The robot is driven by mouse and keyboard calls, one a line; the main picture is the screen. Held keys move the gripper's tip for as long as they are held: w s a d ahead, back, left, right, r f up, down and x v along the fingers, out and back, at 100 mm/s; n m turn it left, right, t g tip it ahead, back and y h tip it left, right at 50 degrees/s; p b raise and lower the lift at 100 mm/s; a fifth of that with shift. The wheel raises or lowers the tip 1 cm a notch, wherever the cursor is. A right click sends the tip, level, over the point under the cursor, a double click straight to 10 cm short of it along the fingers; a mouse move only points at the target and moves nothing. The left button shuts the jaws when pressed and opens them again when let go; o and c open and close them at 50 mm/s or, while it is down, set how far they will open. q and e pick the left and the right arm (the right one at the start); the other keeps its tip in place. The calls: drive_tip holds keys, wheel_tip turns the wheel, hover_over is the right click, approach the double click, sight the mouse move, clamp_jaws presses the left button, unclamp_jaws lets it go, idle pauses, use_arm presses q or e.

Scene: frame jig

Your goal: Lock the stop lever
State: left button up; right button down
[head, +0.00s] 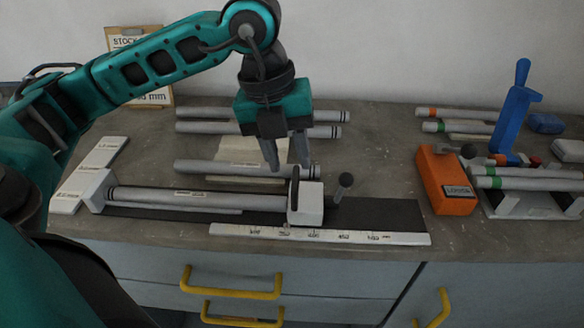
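The white stop block (312,209) sits on the dark base of the jig (385,212), at the right end of a long grey tube (200,198). A dark upright piece (295,190) shows at the block's left side. My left gripper (289,166) points down above and behind the block, fingers apart, with nothing visible between them. Its tips appear clear of the block and lever. My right gripper is not in view.
A ruler strip (320,234) runs along the front of the jig. More tubes (215,128) lie behind. At right are an orange labelled block (447,182), a blue upright tool (513,110) and a rack of tubes (530,203). Yellow drawer handles (232,294) stick out below the bench edge.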

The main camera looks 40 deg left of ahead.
sight(295, 179)
use_arm(q)
drive_tip(key=shift+w+d+f, duration=0.1)
drive_tip(key=shift+d+f, duration=0.05)
drive_tip(key=shift+f, duration=0.65)
drive_tip(key=shift+w+d+f, duration=0.1)
drive_tip(key=shift+d+f, duration=0.05)
drive_tip(key=shift+f, duration=0.6)
clamp_jaws()
